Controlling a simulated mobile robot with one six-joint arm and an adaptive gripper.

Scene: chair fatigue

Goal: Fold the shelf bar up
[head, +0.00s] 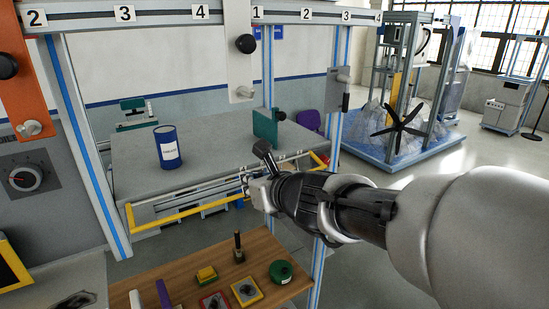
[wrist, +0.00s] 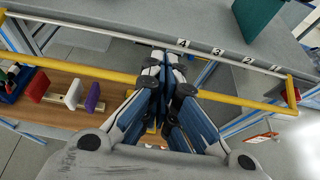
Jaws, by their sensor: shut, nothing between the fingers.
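The shelf bar is a yellow bar (head: 180,214) with short yellow end arms, running along the front of the grey shelf (head: 215,135). In the head view it sits low, below the shelf top's front edge. In the wrist view the yellow bar (wrist: 238,100) crosses the picture from left to right behind my fingers. My gripper (head: 250,183) is near the middle of the bar, its fingers shut and empty. In the wrist view my gripper's fingertips (wrist: 165,62) reach past the bar toward the shelf edge. The fingers hide part of the bar; I cannot tell whether they touch it.
A blue can (head: 168,148) and a green block (head: 266,127) stand on the shelf. Below is a wooden table (head: 200,270) with a black-handled tool (head: 239,248), a green disc (head: 281,272) and small coloured pieces. Blue-striped frame posts (head: 88,155) flank the shelf.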

